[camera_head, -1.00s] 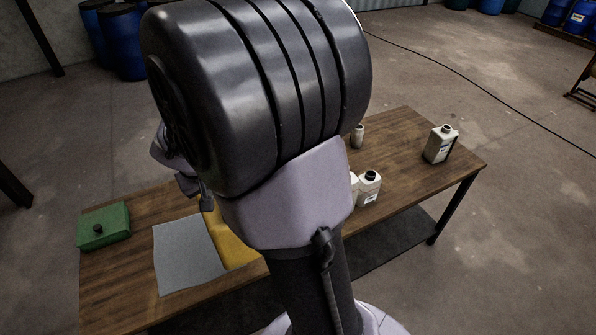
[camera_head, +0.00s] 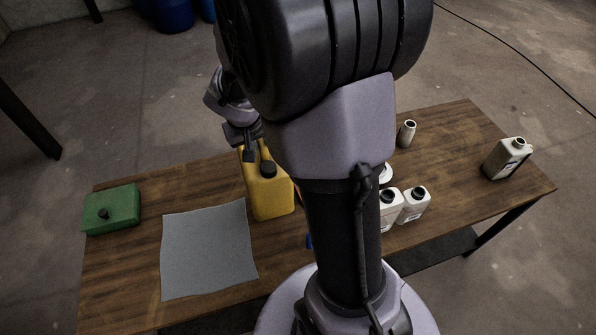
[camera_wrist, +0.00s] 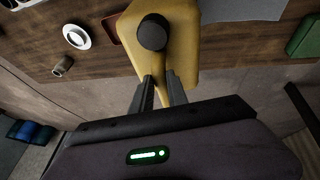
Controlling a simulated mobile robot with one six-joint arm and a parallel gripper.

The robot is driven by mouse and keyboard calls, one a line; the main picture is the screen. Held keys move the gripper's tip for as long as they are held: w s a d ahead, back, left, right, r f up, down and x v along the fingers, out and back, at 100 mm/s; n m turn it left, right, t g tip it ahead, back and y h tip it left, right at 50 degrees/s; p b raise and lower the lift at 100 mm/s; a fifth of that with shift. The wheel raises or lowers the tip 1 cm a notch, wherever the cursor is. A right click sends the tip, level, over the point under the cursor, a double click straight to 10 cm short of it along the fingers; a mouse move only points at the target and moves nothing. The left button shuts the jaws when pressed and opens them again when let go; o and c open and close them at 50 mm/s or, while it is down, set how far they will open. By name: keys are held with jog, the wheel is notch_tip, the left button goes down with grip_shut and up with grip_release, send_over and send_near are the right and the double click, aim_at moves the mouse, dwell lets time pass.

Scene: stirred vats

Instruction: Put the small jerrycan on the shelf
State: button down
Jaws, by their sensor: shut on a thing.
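The yellow jerrycan (camera_head: 271,196) with a dark cap is upright over the wooden table, beside the right edge of the grey mat (camera_head: 207,250). My gripper (camera_head: 252,150) is shut on its top handle. In the wrist view, the jerrycan (camera_wrist: 178,52) fills the upper middle, with its cap and handle in front of my gripper (camera_wrist: 160,82). Whether its base touches the table is hard to tell. A dark lower board (camera_head: 432,258) shows under the table; I cannot tell whether it is the shelf.
White bottles (camera_head: 413,206) stand right of my arm, with a small beige pot (camera_head: 406,133) behind and a grey-white can (camera_head: 508,158) at the right end. My arm hides the table's middle.

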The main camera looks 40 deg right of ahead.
aim_at(270, 190)
notch_tip(270, 190, down, 10)
jog(key=b, duration=0.4)
jog(key=shift+r, duration=0.25)
jog(key=shift+f+b, duration=0.15)
jog(key=shift+b, duration=0.2)
jog(key=c, duration=1.7)
grip_release()
jog(key=o, duration=0.4)
